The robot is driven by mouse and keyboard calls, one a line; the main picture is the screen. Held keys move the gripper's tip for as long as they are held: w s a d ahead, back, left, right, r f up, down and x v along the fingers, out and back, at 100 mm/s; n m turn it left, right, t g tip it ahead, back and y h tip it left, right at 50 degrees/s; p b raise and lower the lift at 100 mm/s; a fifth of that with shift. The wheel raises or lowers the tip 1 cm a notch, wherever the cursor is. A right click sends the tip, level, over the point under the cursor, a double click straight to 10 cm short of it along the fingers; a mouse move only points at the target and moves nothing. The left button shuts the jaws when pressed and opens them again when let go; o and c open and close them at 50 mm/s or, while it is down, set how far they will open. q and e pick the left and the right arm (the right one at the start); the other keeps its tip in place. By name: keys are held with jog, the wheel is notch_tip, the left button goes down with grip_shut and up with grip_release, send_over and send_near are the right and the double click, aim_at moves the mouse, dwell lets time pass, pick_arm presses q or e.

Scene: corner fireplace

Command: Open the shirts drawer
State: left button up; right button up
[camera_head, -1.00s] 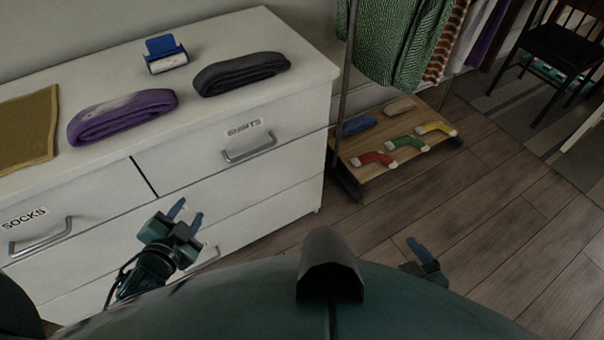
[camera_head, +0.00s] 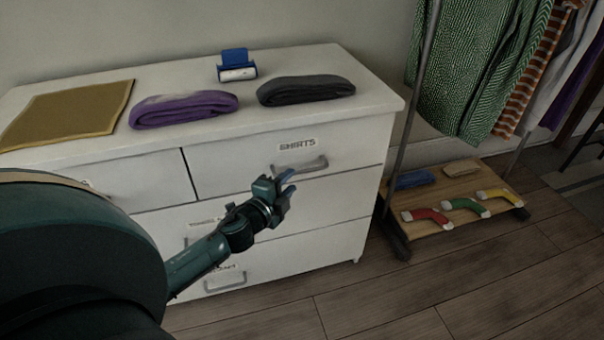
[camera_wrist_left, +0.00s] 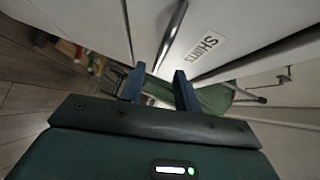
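The white dresser's upper right drawer (camera_head: 235,168) bears a SHIRTS label (camera_head: 297,144) and looks shut. Its metal handle (camera_head: 300,166) sits below the label. My left gripper (camera_head: 289,182) is just below and in front of the handle in the head view. In the left wrist view its two blue fingers (camera_wrist_left: 157,88) are apart with nothing gripped. The handle (camera_wrist_left: 172,35) shows beyond them as a slanted bar beside the SHIRTS label (camera_wrist_left: 206,43); I cannot tell whether a finger touches it. My right gripper is out of view.
On the dresser top (camera_head: 330,62) lie a mustard cloth (camera_head: 70,112), a purple folded garment (camera_head: 183,108), a dark folded garment (camera_head: 306,90) and a blue-and-white object (camera_head: 237,66). A clothes rack with a low wooden shelf (camera_head: 440,185) stands at right. Floor in front is clear.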

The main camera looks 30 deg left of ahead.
aim_at(299, 173)
pick_arm(q)
jog(key=w, duration=0.4)
jog(key=w+f+b, duration=0.1)
jog(key=w, duration=0.1)
jog(key=shift+w+a, duration=0.15)
jog(key=shift+w, duration=0.1)
jog(key=shift+c, duration=0.4)
grip_shut()
